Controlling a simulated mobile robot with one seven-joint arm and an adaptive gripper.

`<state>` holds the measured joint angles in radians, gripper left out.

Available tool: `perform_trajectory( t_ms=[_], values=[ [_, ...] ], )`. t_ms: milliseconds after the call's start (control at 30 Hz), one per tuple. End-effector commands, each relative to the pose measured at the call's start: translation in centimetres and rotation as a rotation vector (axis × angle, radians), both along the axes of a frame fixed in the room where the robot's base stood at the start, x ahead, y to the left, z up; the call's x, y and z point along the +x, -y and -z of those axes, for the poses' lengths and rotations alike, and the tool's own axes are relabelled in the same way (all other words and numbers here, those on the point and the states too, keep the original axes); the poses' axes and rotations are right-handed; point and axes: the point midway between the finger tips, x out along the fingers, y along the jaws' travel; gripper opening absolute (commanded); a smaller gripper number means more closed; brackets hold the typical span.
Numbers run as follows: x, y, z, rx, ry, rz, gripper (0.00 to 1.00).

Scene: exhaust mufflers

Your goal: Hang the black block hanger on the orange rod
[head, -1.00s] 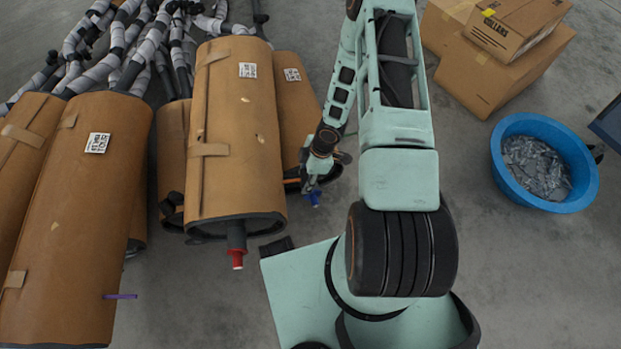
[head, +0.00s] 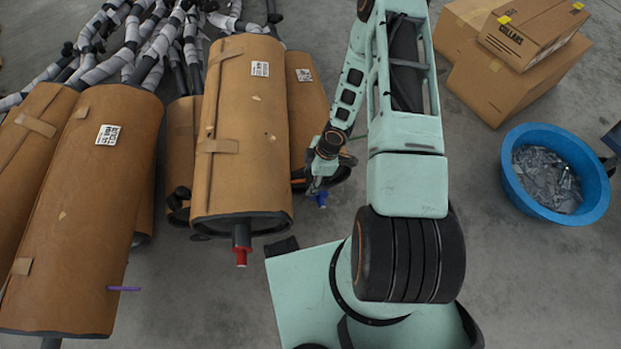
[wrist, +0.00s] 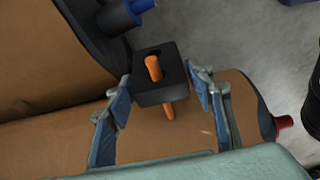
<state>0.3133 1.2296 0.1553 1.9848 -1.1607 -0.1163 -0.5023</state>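In the wrist view, the black block hanger (wrist: 162,94) is on the orange rod (wrist: 153,68). One end of the rod shows in the block's opening and another length shows below the block. My gripper (wrist: 160,98) has its two blue-grey fingers on either side of the block, spread wider than it, with narrow gaps visible. In the head view, my gripper (head: 317,183) is beside the right-hand wrapped muffler (head: 307,105). The block and the orange rod cannot be made out there.
Brown wrapped mufflers (head: 240,130) fill the left, one with a red-tipped rod (head: 241,250), another with a purple rod (head: 124,289). A blue-tipped rod (wrist: 140,6) is close above the block. A blue tub (head: 598,195) and cardboard boxes (head: 500,85) stand right on open floor.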

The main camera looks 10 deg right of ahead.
Motion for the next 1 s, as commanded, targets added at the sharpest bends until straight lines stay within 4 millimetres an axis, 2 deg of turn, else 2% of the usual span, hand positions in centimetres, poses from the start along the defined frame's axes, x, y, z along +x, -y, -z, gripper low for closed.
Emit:
perform_trajectory(
  t_ms=[33,100,467,1000],
  values=[
    [0.0,0.0,0.0,0.000,0.000,0.000,0.57],
    [0.0,0.0,0.0,0.000,0.000,0.000,0.63],
    [0.0,0.1,-0.4,0.000,0.000,0.002,0.63],
    [-0.2,1.9,-7.0,0.002,0.003,0.006,0.63]
  ],
)
